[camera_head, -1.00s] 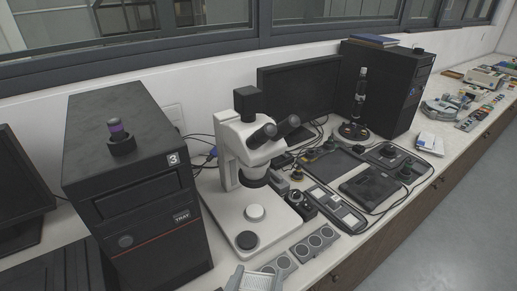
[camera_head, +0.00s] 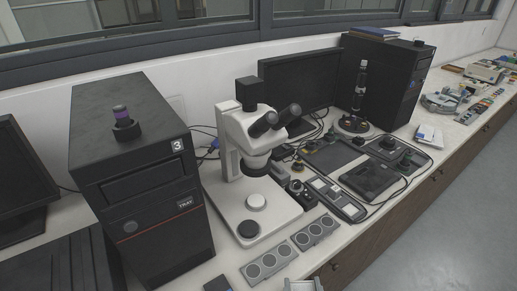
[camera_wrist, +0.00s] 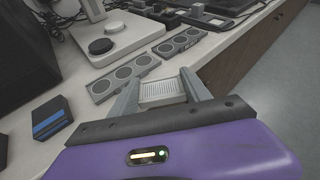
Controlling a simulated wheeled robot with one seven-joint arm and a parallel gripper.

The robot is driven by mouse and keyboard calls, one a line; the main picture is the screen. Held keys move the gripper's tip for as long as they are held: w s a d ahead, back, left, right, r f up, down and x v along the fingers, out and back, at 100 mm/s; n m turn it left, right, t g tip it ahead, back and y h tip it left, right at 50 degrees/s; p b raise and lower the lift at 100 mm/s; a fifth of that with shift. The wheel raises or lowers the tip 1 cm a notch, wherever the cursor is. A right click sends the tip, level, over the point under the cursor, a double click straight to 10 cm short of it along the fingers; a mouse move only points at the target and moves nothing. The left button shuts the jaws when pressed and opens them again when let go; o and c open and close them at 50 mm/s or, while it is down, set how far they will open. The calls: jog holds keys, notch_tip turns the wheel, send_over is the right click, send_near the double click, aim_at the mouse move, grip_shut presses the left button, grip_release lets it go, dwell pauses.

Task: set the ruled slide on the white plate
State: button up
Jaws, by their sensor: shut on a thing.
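My gripper (camera_wrist: 162,77) is shut on the ruled slide (camera_wrist: 163,92), a pale flat piece with fine lines, held between its two grey fingers. In the head view only a light grey bit of this held end shows at the bottom edge. The white plate (camera_head: 256,201) looks to be the round white disc on the microscope's base; it also shows in the wrist view (camera_wrist: 115,28). The slide is apart from it, on the near side. A black disc (camera_head: 248,229) lies on the same base in front of the white one.
The white microscope (camera_head: 245,150) rises behind the disc, its head over the base. Two grey strips with round wells (camera_head: 269,263) (camera_head: 314,232) lie between my gripper and the base. A black block with a blue stripe (camera_wrist: 52,120) lies left. A black computer tower (camera_head: 140,170) stands left.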

jog(key=s+d+f+n+y, duration=0.1)
jog(key=s+d+f, duration=0.1)
jog(key=d+f, duration=0.5)
jog(key=shift+d+f, duration=0.3)
jog(key=shift+d, duration=0.9)
jog(key=shift+s, duration=0.1)
